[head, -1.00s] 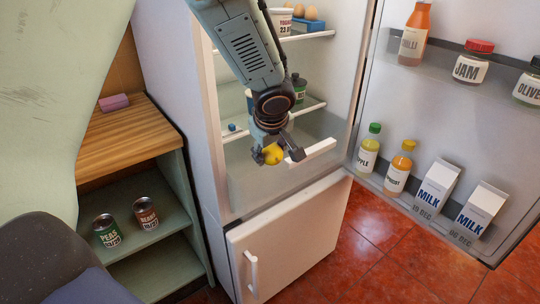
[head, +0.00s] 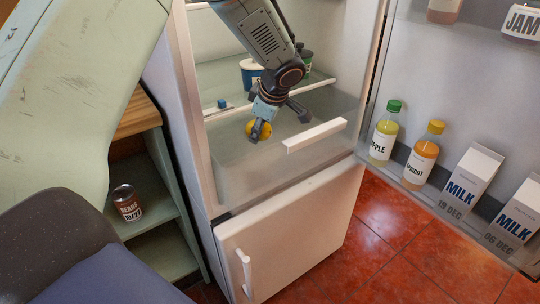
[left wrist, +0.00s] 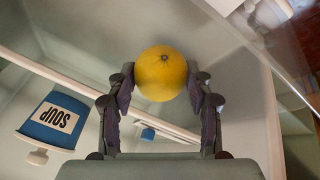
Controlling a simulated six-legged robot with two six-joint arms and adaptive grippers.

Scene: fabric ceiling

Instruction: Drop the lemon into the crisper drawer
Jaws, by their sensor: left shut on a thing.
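The yellow lemon (head: 265,128) is held between the fingers of my left gripper (head: 261,129) in the head view. In the left wrist view the lemon (left wrist: 161,73) sits between both fingers (left wrist: 160,85), which press on its two sides. The crisper drawer (head: 250,175) is the clear bin at the bottom of the fridge compartment, with a white handle (head: 316,135) on its front. It looks pulled out. The lemon appears over the drawer's open top, left of the handle; its exact height above the drawer is unclear. My right gripper is not in view.
A shelf edge (head: 220,111) with a blue soup tub (head: 250,72) lies behind my gripper. The open fridge door at right holds bottles (head: 384,133) and milk cartons (head: 470,178). The shut lower door (head: 290,235) is beneath the drawer.

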